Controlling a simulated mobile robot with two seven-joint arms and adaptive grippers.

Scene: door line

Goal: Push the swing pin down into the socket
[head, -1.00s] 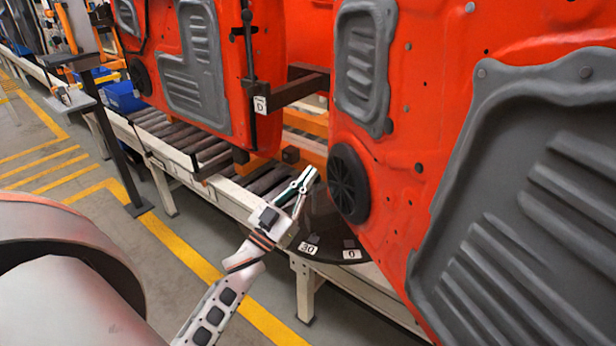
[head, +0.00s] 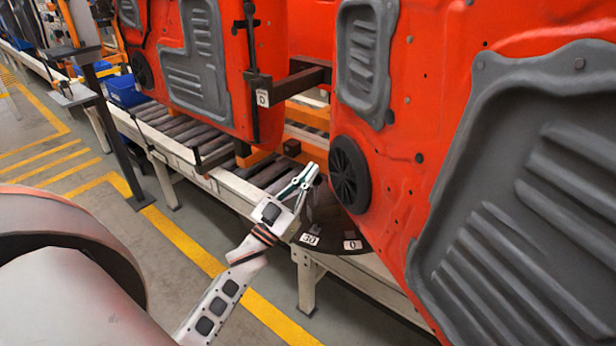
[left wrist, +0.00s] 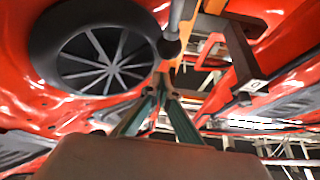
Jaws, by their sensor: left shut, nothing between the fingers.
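My left gripper (head: 315,168) is shut and empty, beside the round black speaker (head: 350,174) low on the near red door (head: 445,130). In the left wrist view its green-sided fingers (left wrist: 163,84) point up towards the end of a grey rod with a dark rounded collar (left wrist: 171,44), possibly the swing pin. I cannot tell whether they touch. The speaker (left wrist: 103,60) is left of that rod. In the head view this rod cannot be made out. A dark curved plate (head: 330,232) with labels 30 and 0 lies below the gripper. I cannot identify the socket. My right gripper is not in view.
A second red door (head: 215,65) hangs further back, with a dark bracket arm (head: 292,84) and a label D. The roller conveyor (head: 165,120) runs under the doors. A dark post (head: 115,140) stands left. The marked floor (head: 190,240) in front is clear.

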